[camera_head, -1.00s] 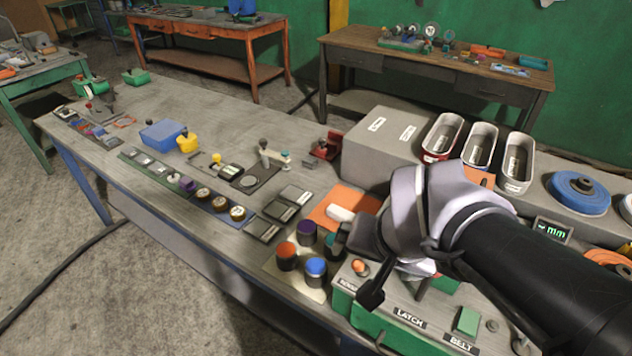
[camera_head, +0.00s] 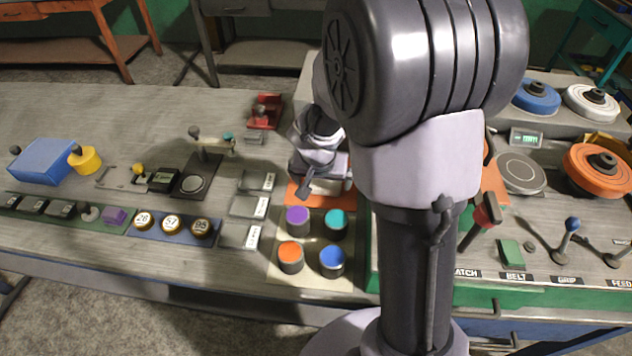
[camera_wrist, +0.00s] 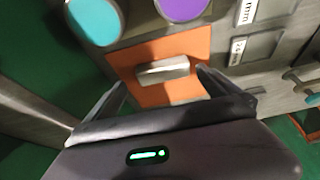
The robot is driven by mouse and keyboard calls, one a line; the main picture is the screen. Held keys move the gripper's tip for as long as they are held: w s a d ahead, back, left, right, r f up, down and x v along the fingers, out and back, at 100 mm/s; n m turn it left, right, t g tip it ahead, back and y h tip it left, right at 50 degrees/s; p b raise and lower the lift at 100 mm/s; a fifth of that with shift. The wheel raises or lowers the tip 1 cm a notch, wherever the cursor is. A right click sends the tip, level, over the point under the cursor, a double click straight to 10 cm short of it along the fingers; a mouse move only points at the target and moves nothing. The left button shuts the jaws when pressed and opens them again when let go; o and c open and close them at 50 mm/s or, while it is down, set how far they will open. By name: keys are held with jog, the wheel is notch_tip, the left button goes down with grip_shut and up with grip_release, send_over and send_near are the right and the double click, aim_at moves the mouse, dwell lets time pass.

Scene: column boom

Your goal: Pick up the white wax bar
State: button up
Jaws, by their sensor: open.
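The white wax bar (camera_wrist: 163,71) lies flat on an orange mat (camera_wrist: 190,45) in the wrist view. My gripper (camera_wrist: 162,82) is open, with one dark finger to the left of the bar and one to the right. Neither finger visibly touches the bar. In the head view my gripper (camera_head: 318,188) hangs over the orange mat (camera_head: 297,196), and I cannot make out the bar beneath it.
Purple (camera_head: 297,219), teal (camera_head: 336,222), orange (camera_head: 291,256) and blue (camera_head: 332,260) capped cylinders stand close in front of the mat. Labelled grey plates (camera_head: 240,236) lie to the left. A red fixture (camera_head: 264,112) stands behind. A lever panel (camera_head: 512,252) is at right.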

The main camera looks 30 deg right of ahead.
aim_at(322, 184)
jog(key=b+x, duration=0.1)
jog(key=x, duration=0.1)
jog(key=w+x, duration=0.1)
jog(key=x, duration=0.2)
jog(key=shift+d+f+b, duration=0.1)
jog(key=shift+d+b, duration=0.05)
jog(key=shift+b, duration=0.25)
jog(key=c, duration=1.1)
